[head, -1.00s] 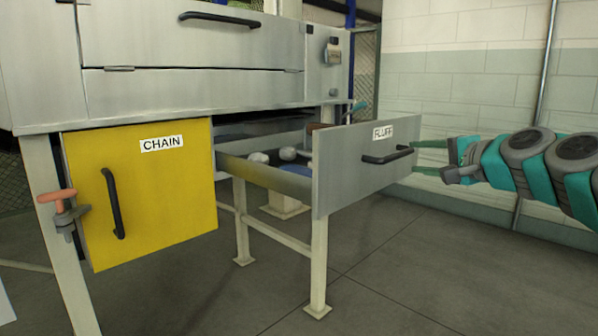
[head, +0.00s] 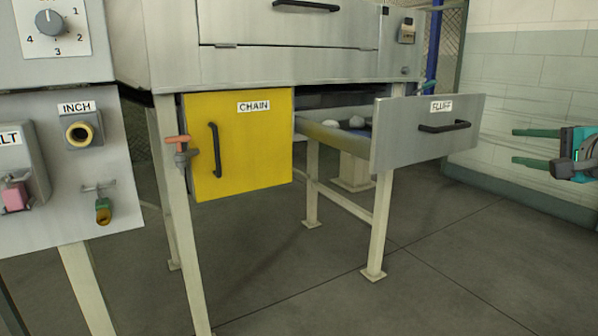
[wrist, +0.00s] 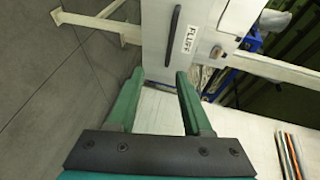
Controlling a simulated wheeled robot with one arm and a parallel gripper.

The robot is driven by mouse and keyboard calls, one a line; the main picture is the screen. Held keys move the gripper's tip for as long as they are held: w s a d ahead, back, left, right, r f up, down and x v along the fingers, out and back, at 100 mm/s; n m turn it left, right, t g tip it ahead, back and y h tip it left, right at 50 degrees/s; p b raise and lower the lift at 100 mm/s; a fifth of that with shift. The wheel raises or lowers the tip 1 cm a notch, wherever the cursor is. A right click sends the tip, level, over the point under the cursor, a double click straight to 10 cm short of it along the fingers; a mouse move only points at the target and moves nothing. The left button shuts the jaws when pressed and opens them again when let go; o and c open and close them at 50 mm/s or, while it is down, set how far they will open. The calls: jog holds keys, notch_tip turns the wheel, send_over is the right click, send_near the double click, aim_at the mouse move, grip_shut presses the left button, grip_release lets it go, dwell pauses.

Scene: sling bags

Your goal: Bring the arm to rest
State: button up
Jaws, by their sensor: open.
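My gripper (head: 516,147) is at the right edge of the head view, with its two green fingers apart and pointing left. It is open and empty. In the wrist view its two fingers (wrist: 158,100) point toward the drawer labelled FLUFF. That grey drawer (head: 410,150) is pulled open, with a black handle on its front and pale lumps inside. My fingers are to the right of the drawer front, with a gap between them in the head view. Most of my arm is outside the head view.
A yellow door marked CHAIN (head: 250,150) is closed under the grey machine (head: 270,65). A control panel (head: 65,170) with an INCH button stands at the left. A tiled wall (head: 540,60) is behind my gripper. The floor (head: 420,270) in front is clear.

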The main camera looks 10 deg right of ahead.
jog(key=w+a+f+n+g+y+p, duration=0.1)
jog(key=w+a+f+n+g+y, duration=0.15)
jog(key=a, duration=0.55)
jog(key=w+a+f+n+g+y, duration=0.1)
jog(key=a+f+n, duration=0.15)
jog(key=a, duration=0.55)
jog(key=s+a+f+n+g+y+p, duration=0.1)
jog(key=s+a+f+n+g, duration=0.2)
jog(key=a+f, duration=0.45)
jog(key=s+a+f+n+g+p, duration=0.2)
jog(key=a+f+n+g, duration=0.15)
jog(key=a, duration=0.65)
jog(key=s+a+f+n+g+h+p, duration=0.1)
jog(key=s+f+n+g+h, duration=0.1)
jog(key=s+f, duration=0.5)
jog(key=s+a+f+n+g+h+p, duration=0.1)
jog(key=s+f+n+g, duration=0.3)
jog(key=s, duration=1.1)
notch_tip(320, 180, down, 3)
jog(key=shift+s+a+f+g+h, duration=0.15)
jog(key=shift+s+g+h, duration=0.2)
jog(key=shift+g, duration=0.45)
jog(key=shift+w, duration=0.1)
